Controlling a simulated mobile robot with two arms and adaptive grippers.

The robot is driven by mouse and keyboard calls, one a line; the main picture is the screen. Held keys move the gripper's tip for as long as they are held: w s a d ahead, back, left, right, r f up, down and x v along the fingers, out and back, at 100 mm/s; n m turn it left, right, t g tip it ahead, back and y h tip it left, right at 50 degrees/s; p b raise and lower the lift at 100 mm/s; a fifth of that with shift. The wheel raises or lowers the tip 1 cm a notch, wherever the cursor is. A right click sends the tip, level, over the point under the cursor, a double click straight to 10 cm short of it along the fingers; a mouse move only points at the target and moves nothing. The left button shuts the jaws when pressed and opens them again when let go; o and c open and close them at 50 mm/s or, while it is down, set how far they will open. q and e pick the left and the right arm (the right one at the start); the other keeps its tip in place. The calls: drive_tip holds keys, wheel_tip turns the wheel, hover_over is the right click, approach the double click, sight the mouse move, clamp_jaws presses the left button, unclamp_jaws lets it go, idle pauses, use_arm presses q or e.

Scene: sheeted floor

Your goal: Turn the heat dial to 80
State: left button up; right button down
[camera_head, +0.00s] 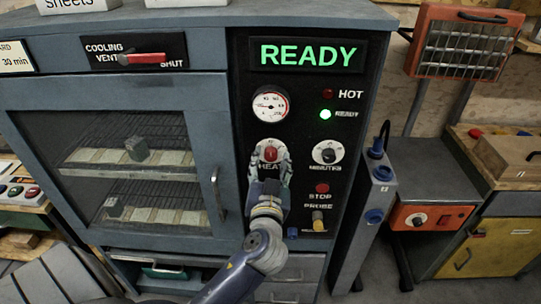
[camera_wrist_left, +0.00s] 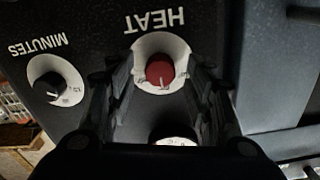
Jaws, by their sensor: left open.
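The heat dial (camera_head: 270,153) is a red knob on a round white scale on the oven's black control panel. In the left wrist view the red knob (camera_wrist_left: 160,72) shows upside down below the word HEAT, between my open fingers. My left gripper (camera_head: 269,168) is in front of the heat dial, its fingers either side of the knob. I cannot tell whether they touch it. The dial's setting is too small to read. The display (camera_head: 308,54) reads READY in green. My right gripper is not in view.
The minutes dial (camera_head: 327,152) is just right of the heat dial. A red stop button (camera_head: 321,188) and a probe socket (camera_head: 318,215) are below it. The gauge (camera_head: 270,104) is above. The oven door handle (camera_head: 217,193) stands out left of my gripper.

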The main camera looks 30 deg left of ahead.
use_arm(q)
drive_tip(key=shift+w+a, duration=0.3)
drive_tip(key=shift+w, duration=0.1)
drive_tip(key=shift+c, duration=0.6)
drive_tip(key=c, duration=1)
drive_tip(key=shift+o, duration=0.2)
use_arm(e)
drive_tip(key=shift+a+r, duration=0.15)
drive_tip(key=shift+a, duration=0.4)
